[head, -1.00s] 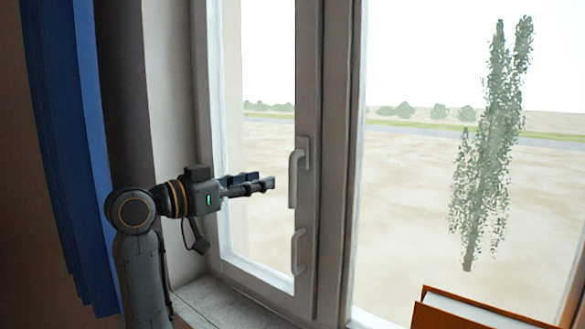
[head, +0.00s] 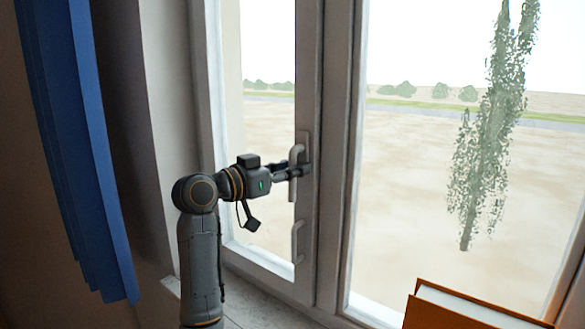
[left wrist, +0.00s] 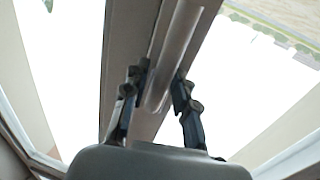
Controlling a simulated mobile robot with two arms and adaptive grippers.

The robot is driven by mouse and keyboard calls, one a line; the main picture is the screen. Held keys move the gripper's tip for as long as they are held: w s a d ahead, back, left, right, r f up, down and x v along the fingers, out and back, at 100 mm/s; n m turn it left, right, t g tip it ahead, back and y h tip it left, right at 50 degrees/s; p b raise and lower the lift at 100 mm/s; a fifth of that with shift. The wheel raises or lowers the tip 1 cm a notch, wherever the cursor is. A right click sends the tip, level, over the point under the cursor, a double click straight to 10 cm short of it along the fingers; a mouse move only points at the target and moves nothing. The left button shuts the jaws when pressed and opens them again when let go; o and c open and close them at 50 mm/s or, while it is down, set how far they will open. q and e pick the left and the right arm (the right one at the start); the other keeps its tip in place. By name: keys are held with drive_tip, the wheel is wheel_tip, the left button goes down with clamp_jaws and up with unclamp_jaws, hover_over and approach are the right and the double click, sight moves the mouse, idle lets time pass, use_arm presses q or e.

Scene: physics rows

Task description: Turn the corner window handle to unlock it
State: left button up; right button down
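The white window handle (head: 299,150) is on the frame of the left window sash, its grip hanging down. In the left wrist view the handle (left wrist: 182,38) runs down between the two fingers. My left gripper (head: 304,170) is at the handle's grip, partly covering it in the head view. In the left wrist view my left gripper (left wrist: 160,84) is open, one finger on each side of the handle. Narrow gaps seem to show beside the handle; contact cannot be told for sure. My right gripper is in neither view.
A second white pull (head: 297,242) sits lower on the same sash frame. A blue curtain (head: 75,150) hangs at the left. An orange book or box (head: 470,308) is at the lower right. The sill (head: 245,310) runs below the window.

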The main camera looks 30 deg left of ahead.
use_arm(q)
clamp_jaws()
drive_tip(key=shift+w, duration=0.1)
